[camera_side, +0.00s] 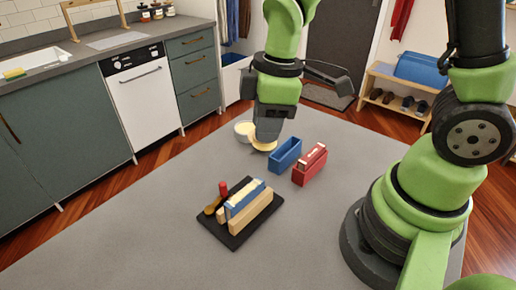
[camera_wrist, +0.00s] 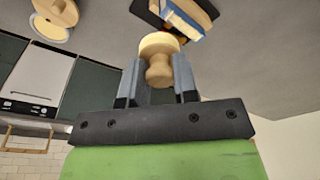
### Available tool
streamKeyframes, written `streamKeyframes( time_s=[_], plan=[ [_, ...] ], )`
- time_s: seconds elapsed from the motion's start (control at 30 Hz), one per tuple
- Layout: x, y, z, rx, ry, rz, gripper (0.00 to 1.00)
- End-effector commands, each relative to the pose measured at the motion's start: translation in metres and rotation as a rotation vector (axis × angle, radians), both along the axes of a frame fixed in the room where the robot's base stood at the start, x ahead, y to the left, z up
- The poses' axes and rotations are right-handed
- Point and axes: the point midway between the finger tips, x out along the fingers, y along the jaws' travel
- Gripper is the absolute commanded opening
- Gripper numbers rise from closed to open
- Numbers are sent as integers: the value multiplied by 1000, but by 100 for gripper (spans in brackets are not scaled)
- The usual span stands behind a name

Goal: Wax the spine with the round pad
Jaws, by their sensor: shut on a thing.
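My gripper (camera_wrist: 158,85) is shut on the wooden knob of a round pad (camera_wrist: 159,42), seen close up in the wrist view. In the side view my gripper (camera_side: 266,138) is low over the table, with a pale yellow round edge (camera_side: 263,147) under it. A book with a blue cover and cream pages (camera_side: 245,199) stands clamped between wooden blocks on a black board (camera_side: 234,242); it also shows in part at the top of the wrist view (camera_wrist: 186,18). The pad is apart from the book. Which face is the spine is not clear.
A pale round bowl or tin (camera_side: 243,129) is just left of my gripper. A blue open box (camera_side: 286,154) and a red box (camera_side: 309,165) stand to its right. A red-handled tool (camera_side: 223,189) is on the board. The grey table (camera_side: 130,235) is clear at left.

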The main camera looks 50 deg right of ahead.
Motion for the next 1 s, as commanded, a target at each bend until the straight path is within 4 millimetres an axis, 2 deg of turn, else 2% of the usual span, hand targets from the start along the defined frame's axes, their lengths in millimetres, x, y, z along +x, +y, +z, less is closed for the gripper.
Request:
streamKeyframes(
  time_s=[0.33, 1.0],
  plan=[
    [0, 0, -11, 1, 3, 0, 9],
    [-1, 1, -73, 6, 6, -2, 9]
  ],
)
